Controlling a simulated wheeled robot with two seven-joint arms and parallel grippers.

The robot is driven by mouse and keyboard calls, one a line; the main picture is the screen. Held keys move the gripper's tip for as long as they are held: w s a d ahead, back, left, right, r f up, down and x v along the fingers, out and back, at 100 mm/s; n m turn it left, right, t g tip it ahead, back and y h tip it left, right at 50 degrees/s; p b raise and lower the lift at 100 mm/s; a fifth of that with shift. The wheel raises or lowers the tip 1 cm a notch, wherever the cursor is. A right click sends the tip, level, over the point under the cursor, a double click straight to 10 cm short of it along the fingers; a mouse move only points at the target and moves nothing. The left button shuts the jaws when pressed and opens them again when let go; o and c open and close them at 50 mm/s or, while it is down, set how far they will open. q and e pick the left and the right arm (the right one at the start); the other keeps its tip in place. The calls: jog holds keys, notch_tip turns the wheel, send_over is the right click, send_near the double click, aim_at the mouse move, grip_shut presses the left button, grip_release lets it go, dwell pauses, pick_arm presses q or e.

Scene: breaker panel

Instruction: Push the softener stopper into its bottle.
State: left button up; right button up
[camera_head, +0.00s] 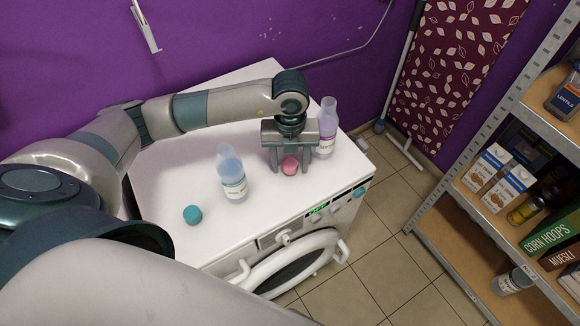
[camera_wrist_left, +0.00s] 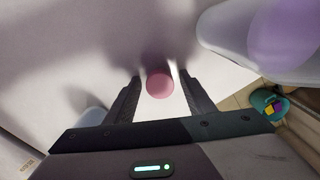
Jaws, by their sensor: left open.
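A pink stopper (camera_head: 290,167) sits on the white washing machine top, and it also shows in the left wrist view (camera_wrist_left: 159,85). My open left gripper (camera_head: 290,168) points down over it, with a finger on each side; I cannot tell whether they touch it. A lilac-tinted bottle (camera_head: 327,127) without a stopper stands upright just right of the gripper, partly hidden by it. A blue-tinted bottle (camera_head: 232,180), also open, stands to the left. A teal stopper (camera_head: 192,214) lies near the front left. The bottle labels are too small to read. My right gripper is out of view.
The washing machine (camera_head: 165,170) has a control panel and round door at its front. A shelf (camera_head: 465,225) with cartons and jars stands at the right. A patterned ironing board (camera_head: 450,70) leans at the purple wall. The machine's back left top is clear.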

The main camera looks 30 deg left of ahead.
aim_at(290, 163)
pick_arm(q)
jog(key=c, duration=1.1)
jog(key=shift+r, duration=0.1)
jog(key=shift+r+p, duration=1.3)
jog(key=shift+r, duration=0.75)
